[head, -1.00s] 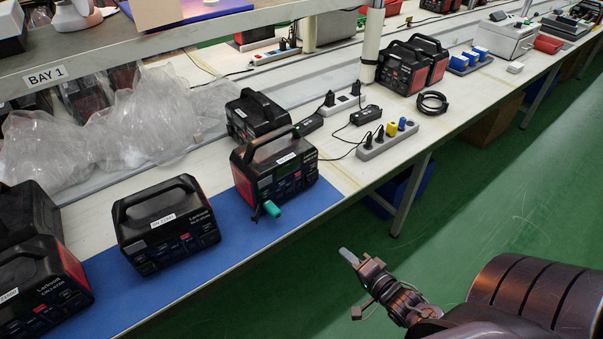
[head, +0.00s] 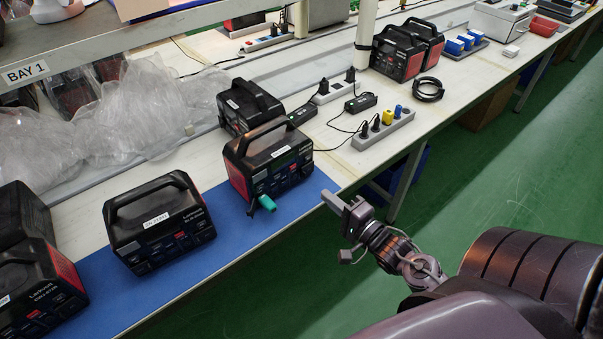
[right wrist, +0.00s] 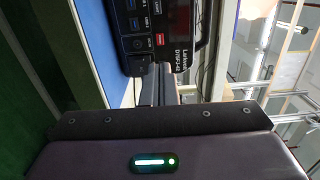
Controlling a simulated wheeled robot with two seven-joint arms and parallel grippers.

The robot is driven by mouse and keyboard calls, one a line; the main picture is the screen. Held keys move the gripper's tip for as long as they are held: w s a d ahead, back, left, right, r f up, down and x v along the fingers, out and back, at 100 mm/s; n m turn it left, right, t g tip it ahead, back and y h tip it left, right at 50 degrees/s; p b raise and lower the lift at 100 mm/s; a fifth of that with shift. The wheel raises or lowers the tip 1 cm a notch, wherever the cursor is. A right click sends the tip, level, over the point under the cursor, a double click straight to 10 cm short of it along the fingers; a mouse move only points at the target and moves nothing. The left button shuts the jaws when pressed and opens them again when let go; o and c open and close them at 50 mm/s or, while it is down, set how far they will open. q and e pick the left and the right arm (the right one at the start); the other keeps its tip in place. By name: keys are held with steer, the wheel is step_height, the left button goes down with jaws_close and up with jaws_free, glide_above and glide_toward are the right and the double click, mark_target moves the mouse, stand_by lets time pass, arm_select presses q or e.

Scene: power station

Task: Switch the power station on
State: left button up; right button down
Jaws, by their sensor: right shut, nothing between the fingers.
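A black and red power station (head: 282,182) with a top handle stands upright on the blue mat's right end. A teal plug-like piece (head: 267,203) sticks out low on its front. My right gripper (head: 333,202) is shut and empty, to the right of this station, near the table's front edge and apart from it. In the right wrist view, the fingers (right wrist: 159,85) point toward a power station's front panel (right wrist: 150,22), with blue ports, a dark display and a small red switch (right wrist: 159,40). The switch's position is too small to tell. My left gripper is out of view.
More power stations stand on the blue mat (head: 225,243) to the left, one marked as a closer neighbour (head: 160,222). A power strip (head: 383,132) with plugs and a black cable coil (head: 428,90) lie to the right. The green floor in front is free.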

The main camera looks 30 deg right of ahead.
mark_target(293, 167)
steer(key=w, duration=0.7)
steer(key=w+a+p, duration=0.1)
steer(key=w, duration=0.2)
steer(key=shift+w+a, duration=0.1)
steer(key=shift+w, duration=0.25)
steer(key=shift+w+r, duration=0.15)
steer(key=shift+w, duration=0.45)
steer(key=shift+a, duration=0.1)
steer(key=shift+p, duration=0.3)
